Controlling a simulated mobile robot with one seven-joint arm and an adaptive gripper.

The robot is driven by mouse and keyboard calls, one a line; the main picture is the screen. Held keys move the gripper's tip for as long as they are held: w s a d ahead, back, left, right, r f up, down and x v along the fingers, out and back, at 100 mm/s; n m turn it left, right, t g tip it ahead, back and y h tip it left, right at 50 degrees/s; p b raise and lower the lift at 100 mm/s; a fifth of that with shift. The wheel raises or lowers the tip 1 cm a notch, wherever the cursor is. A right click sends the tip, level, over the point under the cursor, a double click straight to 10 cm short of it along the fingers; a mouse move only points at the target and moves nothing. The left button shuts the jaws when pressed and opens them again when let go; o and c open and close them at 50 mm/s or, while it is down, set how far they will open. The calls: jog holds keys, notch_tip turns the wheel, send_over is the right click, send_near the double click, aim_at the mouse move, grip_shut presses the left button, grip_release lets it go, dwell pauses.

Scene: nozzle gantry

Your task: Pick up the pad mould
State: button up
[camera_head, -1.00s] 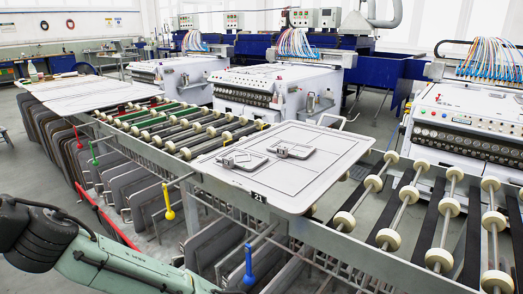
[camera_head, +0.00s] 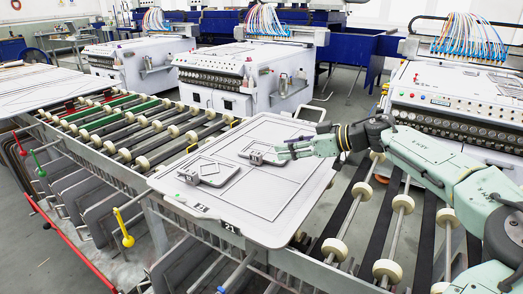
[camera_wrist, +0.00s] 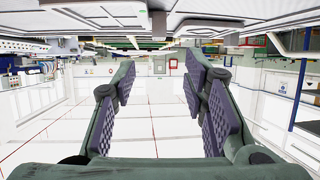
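Two small flat grey plates with raised blocks lie on a large light-grey sheet (camera_head: 237,222) marked 21. One plate (camera_head: 207,173) is at the left, the other (camera_head: 259,157) at the back; I cannot tell which is the pad mould. My gripper (camera_head: 283,152) comes in from the right, its fingertips beside the back plate's block. In the wrist view my gripper (camera_wrist: 163,85) is open, with no object between its patterned finger pads. That view looks upside down, with grey panels along its top edge. I cannot tell whether the fingers touch the plate.
The large sheet rests on a conveyor with white rollers (camera_head: 386,271). White machines (camera_head: 245,75) with coloured tubes stand behind. Hanging grey plates (camera_head: 98,208), a yellow handle (camera_head: 124,232) and a red bar (camera_head: 62,229) are at lower left. The sheet's front part is clear.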

aim_at(258, 153)
jog(key=shift+w+d+f, duration=0.1)
jog(key=shift+w+d, duration=0.05)
jog(key=shift+d, duration=0.05)
jog(key=p+x, duration=0.1)
jog(key=x, duration=0.4)
jog(key=shift+f+p, duration=0.1)
jog(key=shift+p, duration=0.2)
jog(key=p+x, duration=0.2)
jog(key=x, duration=0.3)
jog(key=shift+f, duration=0.2)
jog(key=shift+c, duration=0.2)
grip_shut()
jog(key=shift+r, duration=0.1)
